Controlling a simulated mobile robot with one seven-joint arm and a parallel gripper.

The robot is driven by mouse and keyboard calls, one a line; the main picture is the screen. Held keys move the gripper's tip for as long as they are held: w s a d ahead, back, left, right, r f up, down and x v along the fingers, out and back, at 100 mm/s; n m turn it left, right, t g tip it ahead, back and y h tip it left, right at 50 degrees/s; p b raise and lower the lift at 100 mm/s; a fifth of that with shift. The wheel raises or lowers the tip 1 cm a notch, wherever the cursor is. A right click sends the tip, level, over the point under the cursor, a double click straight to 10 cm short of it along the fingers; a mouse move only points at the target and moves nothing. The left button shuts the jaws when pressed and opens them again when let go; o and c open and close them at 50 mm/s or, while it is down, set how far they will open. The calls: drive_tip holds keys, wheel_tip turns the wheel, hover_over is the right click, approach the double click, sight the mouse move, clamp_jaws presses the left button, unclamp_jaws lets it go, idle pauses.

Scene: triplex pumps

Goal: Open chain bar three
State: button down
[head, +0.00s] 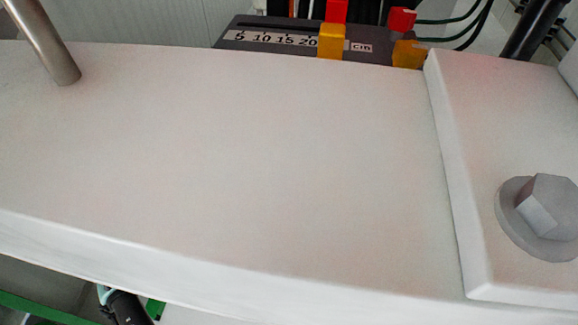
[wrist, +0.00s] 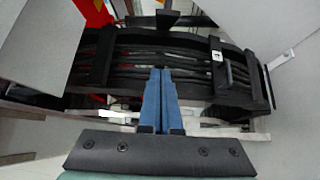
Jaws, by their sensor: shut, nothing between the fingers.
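A black cable chain (wrist: 190,42) with several dark cables inside runs across the wrist view. Black crossbars span it, one at the left (wrist: 102,58) and one at the right (wrist: 221,70) beside a small white label (wrist: 217,56). A further dark bar (wrist: 257,78) is near the chain's right end. I cannot tell which is chain bar three. My gripper (wrist: 161,72) has its blue fingers together and empty, in front of the cables between the left and right bars. I cannot tell whether the tips touch the chain. The chain is not clearly seen in the head view.
A large white beam (head: 240,160) fills the head view, with a bolted plate (head: 500,110) at right. Behind it is a dark scale (head: 270,42) with red and yellow blocks. Grey panels (wrist: 40,45) crowd the wrist view's upper left, and pale ones the right.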

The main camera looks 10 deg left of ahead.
drive_tip(key=w+d+b, duration=0.1)
drive_tip(key=w+d, duration=0.2)
drive_tip(key=d, duration=0.8)
drive_tip(key=shift+r, duration=0.3)
drive_tip(key=shift+d, duration=0.15)
